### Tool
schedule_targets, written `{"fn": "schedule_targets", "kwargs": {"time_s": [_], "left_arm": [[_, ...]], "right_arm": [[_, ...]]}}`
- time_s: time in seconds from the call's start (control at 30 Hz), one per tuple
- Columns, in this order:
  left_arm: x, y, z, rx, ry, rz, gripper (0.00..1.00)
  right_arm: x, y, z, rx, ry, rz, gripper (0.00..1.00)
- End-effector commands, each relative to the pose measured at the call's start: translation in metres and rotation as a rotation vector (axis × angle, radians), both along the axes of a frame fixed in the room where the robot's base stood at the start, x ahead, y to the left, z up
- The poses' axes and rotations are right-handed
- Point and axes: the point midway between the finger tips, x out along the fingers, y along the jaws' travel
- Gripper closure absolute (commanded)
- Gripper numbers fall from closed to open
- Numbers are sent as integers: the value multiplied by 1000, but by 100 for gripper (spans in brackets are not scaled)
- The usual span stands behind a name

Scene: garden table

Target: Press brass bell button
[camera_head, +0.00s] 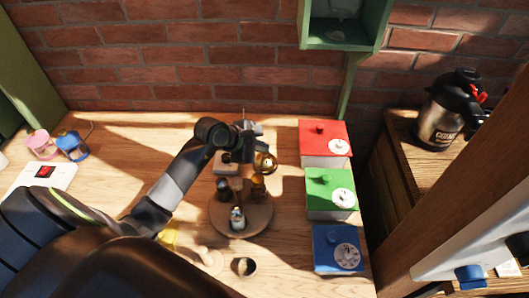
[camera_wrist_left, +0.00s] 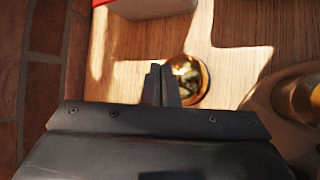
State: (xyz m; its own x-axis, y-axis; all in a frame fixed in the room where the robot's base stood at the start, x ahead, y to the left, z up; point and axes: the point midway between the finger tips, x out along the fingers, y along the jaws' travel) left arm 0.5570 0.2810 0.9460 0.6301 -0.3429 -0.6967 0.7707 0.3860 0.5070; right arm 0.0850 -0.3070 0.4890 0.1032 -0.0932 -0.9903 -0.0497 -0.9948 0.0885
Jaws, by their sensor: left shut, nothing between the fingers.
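The brass bell (camera_head: 265,162) is a small, shiny, rounded dome on the wooden table, behind the round turntable. It also shows in the left wrist view (camera_wrist_left: 188,80), where the fingers hide part of its left side. My left gripper (camera_head: 252,129) reaches in from the left and is at the bell's far side in the head view. In the left wrist view its fingers (camera_wrist_left: 160,82) are shut and empty, with the tips beside the bell's edge. I cannot tell whether they touch the bell.
The turntable (camera_head: 262,222) holds several small containers. Red (camera_head: 322,131), green (camera_head: 330,184) and blue (camera_head: 329,240) boxes with dials line the right side. A brick wall stands behind. A steel jug (camera_head: 440,115) stands at right. Pink and blue items (camera_head: 70,144) lie left.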

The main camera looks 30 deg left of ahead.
Motion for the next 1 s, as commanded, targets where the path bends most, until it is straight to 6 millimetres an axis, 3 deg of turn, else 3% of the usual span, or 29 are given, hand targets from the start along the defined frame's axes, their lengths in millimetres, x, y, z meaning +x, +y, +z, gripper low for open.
{"fn": "schedule_targets", "kwargs": {"time_s": [0.63,1.0], "left_arm": [[0,0,-1,1,0,1,100],[0,1,10,1,0,0,100]], "right_arm": [[1,2,-2,2,-1,-1,100],[1,2,2,3,-1,-1,100]]}}
